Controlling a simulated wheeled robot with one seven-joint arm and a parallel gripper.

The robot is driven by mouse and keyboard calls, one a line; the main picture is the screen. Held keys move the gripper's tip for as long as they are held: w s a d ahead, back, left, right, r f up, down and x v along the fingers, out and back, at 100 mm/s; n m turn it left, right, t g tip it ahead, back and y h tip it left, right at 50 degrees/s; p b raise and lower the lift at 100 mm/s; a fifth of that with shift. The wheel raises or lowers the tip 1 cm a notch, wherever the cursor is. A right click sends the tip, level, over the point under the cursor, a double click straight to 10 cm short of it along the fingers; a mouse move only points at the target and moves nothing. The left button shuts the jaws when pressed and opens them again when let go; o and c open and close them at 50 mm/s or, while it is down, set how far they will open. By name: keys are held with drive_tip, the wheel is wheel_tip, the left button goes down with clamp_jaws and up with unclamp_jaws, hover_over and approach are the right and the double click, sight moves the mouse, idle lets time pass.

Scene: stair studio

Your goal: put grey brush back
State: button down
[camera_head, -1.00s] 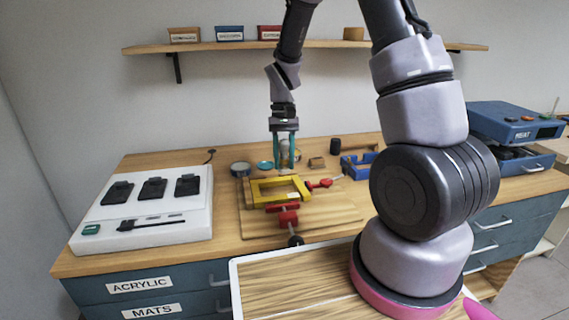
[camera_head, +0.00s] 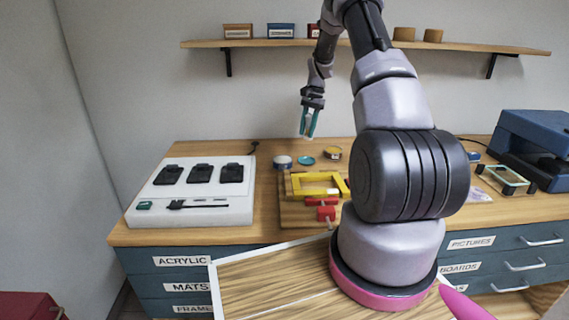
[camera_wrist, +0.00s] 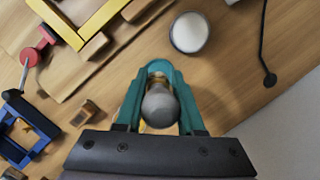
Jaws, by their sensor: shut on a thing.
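My gripper (camera_head: 308,122) is raised in front of the wall, above the back of the bench. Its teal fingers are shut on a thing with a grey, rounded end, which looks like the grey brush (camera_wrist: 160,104). In the wrist view that grey end sits between the fingers, and a little tan shows beside it. The rest of it is hidden below. In the head view only a pale bit shows between the fingers. A white tray (camera_head: 190,214) with several dark shapes lies on the bench at left.
On the bench stand a white-topped tin (camera_head: 282,161), a teal dish (camera_head: 306,160) and a yellowish tin (camera_head: 332,153). A yellow frame (camera_head: 305,187) lies on a board by a red clamp (camera_head: 326,213). A blue machine (camera_head: 535,140) is at right. A shelf (camera_head: 455,46) runs above.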

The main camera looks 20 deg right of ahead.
drive_tip(key=f, duration=0.5)
drive_tip(key=shift+w+f, duration=0.15)
drive_tip(key=shift+w, duration=0.25)
drive_tip(key=shift+f, duration=2.35)
drive_tip(key=shift+f, duration=0.1)
drive_tip(key=c, duration=0.5)
unclamp_jaws()
